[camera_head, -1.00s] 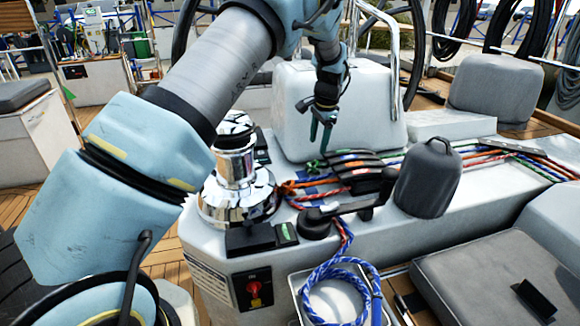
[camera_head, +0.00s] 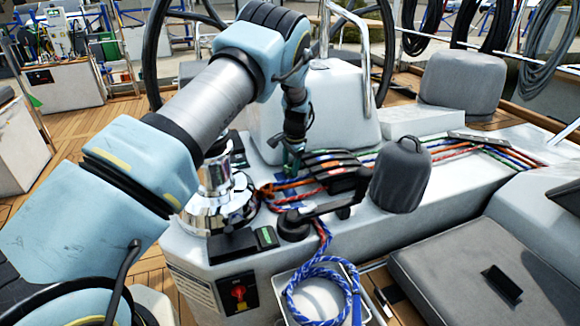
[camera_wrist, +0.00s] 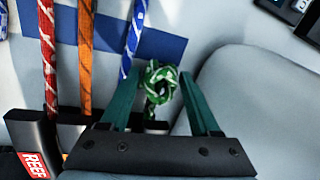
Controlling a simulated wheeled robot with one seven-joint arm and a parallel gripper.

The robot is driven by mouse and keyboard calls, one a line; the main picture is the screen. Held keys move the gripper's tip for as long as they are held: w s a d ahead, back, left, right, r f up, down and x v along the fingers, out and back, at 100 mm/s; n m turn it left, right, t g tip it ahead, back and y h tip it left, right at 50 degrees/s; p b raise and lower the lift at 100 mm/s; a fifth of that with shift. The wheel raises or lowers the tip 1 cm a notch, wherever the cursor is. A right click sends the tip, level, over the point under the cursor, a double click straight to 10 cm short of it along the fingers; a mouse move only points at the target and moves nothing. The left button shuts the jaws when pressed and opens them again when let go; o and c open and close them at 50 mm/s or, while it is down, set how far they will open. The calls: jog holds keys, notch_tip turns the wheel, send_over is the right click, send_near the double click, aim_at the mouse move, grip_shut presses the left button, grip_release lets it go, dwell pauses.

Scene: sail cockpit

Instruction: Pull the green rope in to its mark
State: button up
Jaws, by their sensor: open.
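The green rope (camera_wrist: 160,82) shows in the wrist view as a knotted, looped end just in front of a black clutch. My gripper (camera_wrist: 158,85) has its two green fingers apart, one on each side of the green knot; I cannot tell whether they touch it. In the head view my gripper (camera_head: 293,160) is low at the left end of the rope clutches (camera_head: 332,170), and the green knot is hidden behind it. A blue patch (camera_wrist: 105,38) lies on the deck under the ropes; I cannot tell whether it is the mark.
Red (camera_wrist: 48,55), orange (camera_wrist: 86,50) and blue (camera_wrist: 135,45) ropes run close beside the green knot. A chrome winch (camera_head: 215,200) stands at the left, and a dark grey covered winch (camera_head: 400,175) at the right. A blue rope coil (camera_head: 318,290) hangs at a front tray.

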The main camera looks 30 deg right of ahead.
jog(key=shift+c, duration=0.4)
grip_shut()
